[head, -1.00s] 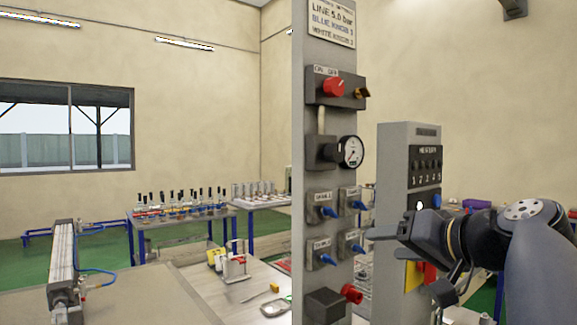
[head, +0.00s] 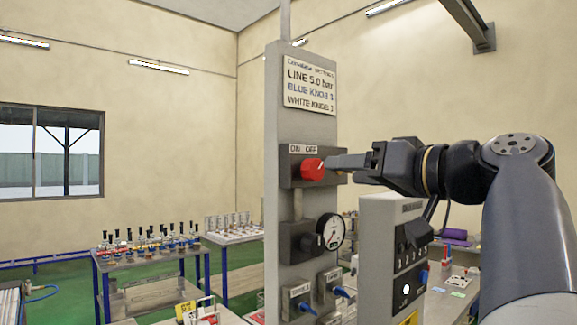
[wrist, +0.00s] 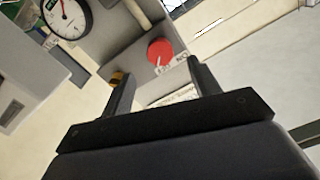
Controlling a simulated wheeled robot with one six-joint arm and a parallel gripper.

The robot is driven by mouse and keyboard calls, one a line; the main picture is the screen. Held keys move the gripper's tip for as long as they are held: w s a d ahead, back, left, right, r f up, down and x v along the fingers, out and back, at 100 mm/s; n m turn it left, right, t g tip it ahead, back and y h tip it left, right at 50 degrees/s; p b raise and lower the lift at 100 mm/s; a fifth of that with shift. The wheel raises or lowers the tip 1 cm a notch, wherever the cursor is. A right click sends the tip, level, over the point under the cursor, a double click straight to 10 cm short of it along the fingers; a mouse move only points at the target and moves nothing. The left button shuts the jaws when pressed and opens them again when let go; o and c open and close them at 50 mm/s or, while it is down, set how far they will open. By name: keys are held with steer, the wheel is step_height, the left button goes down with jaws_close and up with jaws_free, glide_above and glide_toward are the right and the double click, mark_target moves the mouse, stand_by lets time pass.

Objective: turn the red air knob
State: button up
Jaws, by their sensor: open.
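The red air knob (head: 313,169) sits on a grey box under an "ON / OFF" label, high on the grey post (head: 284,220). In the wrist view the red knob (wrist: 160,51) lies just beyond my fingers, between their directions, with a white mark on its face. My gripper (head: 335,161) is level with the knob in the head view, its fingertips close to the knob's right side. In the wrist view my gripper (wrist: 160,78) has its two fingers apart with nothing between them. I cannot tell whether a finger touches the knob.
A pressure gauge (head: 331,232) and blue knobs (head: 307,309) sit lower on the post. A brass fitting (wrist: 117,79) is near the left finger in the wrist view. A grey switch panel (head: 392,240) stands below my arm. Tables with bottles (head: 150,240) are behind.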

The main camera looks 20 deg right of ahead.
mark_target(317, 170)
steer(key=shift+p+x, duration=1)
steer(key=shift+x, duration=2.7)
steer(key=c, duration=1)
